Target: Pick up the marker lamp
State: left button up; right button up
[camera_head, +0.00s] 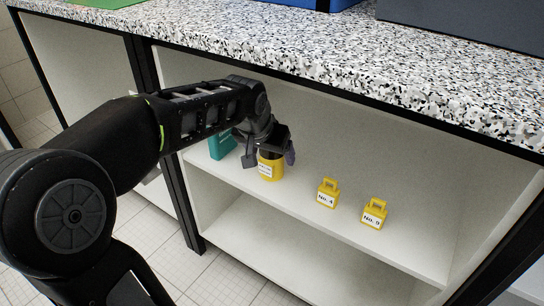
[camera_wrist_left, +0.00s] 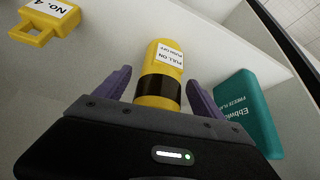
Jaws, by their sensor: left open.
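The marker lamp (camera_head: 271,170) is a yellow cylinder with a white label, standing on the upper shelf under the counter. In the left wrist view the lamp (camera_wrist_left: 161,75) shows a black band and a label reading "PULL ON PUSH OFF". My left gripper (camera_head: 270,158) is open at the lamp, and its fingers partly cover the lamp's top in the head view. In the left wrist view the purple fingers of my left gripper (camera_wrist_left: 161,90) lie on either side of the lamp, with a visible gap to each side. My right gripper is not in view.
A teal box (camera_head: 222,146) stands close to the left of the lamp. Yellow blocks marked No. 4 (camera_head: 327,194) and No. 9 (camera_head: 374,214) stand to the right. The speckled counter (camera_head: 300,50) overhangs the shelf (camera_head: 420,262), and a black post (camera_head: 180,200) stands at left.

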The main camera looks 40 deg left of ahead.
pick_arm(q)
jog(key=shift+c, duration=0.2)
grip_shut()
dwell(0.6)
